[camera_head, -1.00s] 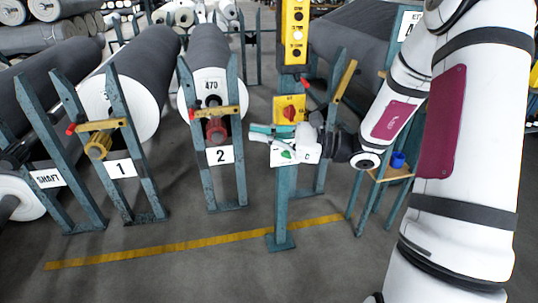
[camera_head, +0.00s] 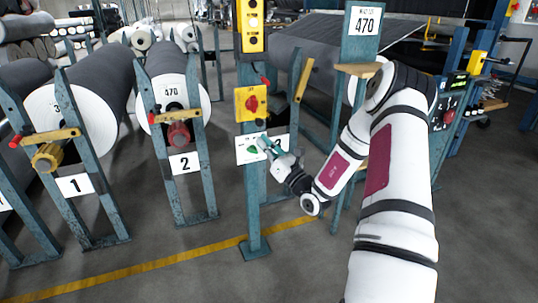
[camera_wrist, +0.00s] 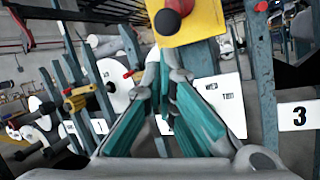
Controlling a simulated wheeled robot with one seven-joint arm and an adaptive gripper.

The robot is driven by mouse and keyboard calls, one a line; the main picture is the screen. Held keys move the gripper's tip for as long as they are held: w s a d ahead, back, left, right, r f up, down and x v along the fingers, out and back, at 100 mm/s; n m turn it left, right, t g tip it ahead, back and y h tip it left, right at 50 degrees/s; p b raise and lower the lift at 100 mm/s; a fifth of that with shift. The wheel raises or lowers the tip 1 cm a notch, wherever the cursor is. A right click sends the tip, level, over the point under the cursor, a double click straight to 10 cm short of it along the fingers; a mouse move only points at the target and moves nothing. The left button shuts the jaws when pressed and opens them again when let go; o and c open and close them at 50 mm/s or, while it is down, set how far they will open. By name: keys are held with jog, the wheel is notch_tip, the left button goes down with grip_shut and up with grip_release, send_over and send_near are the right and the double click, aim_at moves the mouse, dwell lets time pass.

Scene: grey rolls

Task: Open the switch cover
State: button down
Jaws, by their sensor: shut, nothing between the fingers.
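A yellow switch box (camera_head: 251,103) with a red knob (camera_head: 251,104) is fixed to a teal post. Its lower part and knob (camera_wrist: 171,22) also show at the top of the wrist view. My gripper (camera_head: 264,142), with teal pads, is shut and empty in front of the panel's right part, below the box. Contact is unclear.
A yellow button station (camera_head: 250,25) hangs above the switch box. Roll stands marked 1 (camera_head: 75,186) and 2 (camera_head: 186,163) are at left. The front floor is clear.

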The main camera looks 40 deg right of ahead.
jog(key=shift+b+x, duration=0.55)
jog(key=shift+x, duration=1.75)
